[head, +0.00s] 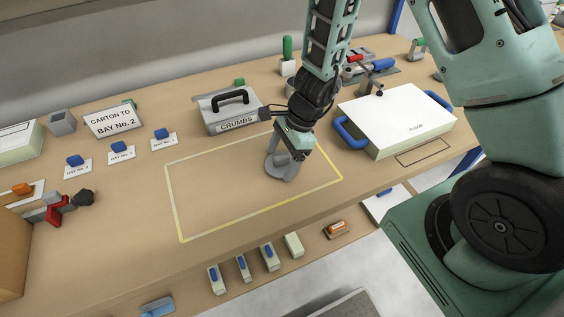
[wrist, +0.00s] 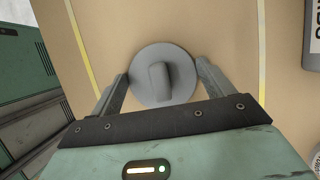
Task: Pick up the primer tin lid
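A grey round lid with a raised grip bar across its middle, which I take to be the primer tin lid (wrist: 143,88), lies flat on the bench. It also shows in the head view (head: 273,171), inside the yellow outline near its right end, partly hidden by my gripper. My gripper (head: 289,163) points down over the lid. In the wrist view my gripper (wrist: 162,72) is open, one finger on each side of the lid, with the grip bar between them. I cannot tell whether the fingers touch the rim.
A grey box marked CRUMBS (head: 228,119) stands behind the outline. A white case with blue handles (head: 400,118) stands to the right. Cards with blue pieces and a CARTON TO BAY No. 2 sign (head: 113,121) stand left. The outlined area (head: 215,195) left of the lid is bare.

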